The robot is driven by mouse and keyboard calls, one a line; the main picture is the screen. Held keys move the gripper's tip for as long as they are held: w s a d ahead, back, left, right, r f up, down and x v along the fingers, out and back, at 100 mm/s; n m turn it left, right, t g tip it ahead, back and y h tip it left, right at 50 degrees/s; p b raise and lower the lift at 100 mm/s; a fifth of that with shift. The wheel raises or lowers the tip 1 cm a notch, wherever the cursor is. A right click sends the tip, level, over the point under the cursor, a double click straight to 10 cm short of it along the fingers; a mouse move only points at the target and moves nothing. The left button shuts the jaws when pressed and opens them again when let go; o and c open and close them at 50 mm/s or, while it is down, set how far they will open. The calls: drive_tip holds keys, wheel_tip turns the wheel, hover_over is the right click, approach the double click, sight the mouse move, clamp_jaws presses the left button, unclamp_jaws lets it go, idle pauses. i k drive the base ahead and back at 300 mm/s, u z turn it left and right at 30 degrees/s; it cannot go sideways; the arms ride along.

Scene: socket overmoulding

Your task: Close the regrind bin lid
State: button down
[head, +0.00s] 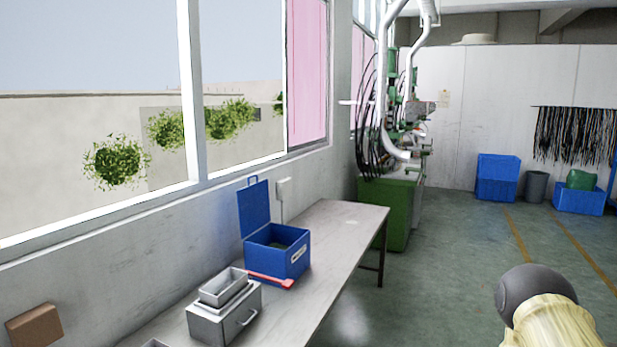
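The regrind bin (268,262) is a blue box with a white label on its front, standing on the grey bench by the window wall. Its blue lid (254,207) stands open, upright at the back left edge, with a small handle loop on top. The inside of the bin shows dark greenish contents, too small to make out. Part of my arm, a dark rounded joint with a cream link, shows at the lower right, apart from the bench. My gripper is not in view.
A red-handled tool (268,280) lies before the bin. A metal box (222,312) with a tray on top stands nearer on the bench (345,225). A green machine (390,205) stands beyond. Blue crates (497,178) stand at the far wall. The floor right of the bench is clear.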

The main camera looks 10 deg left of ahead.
sight(253, 202)
drive_tip(key=z, duration=0.9)
drive_tip(key=i, duration=1.4)
drive_tip(key=u, duration=1.4)
drive_tip(key=i, duration=0.8)
drive_tip(key=u, duration=0.9)
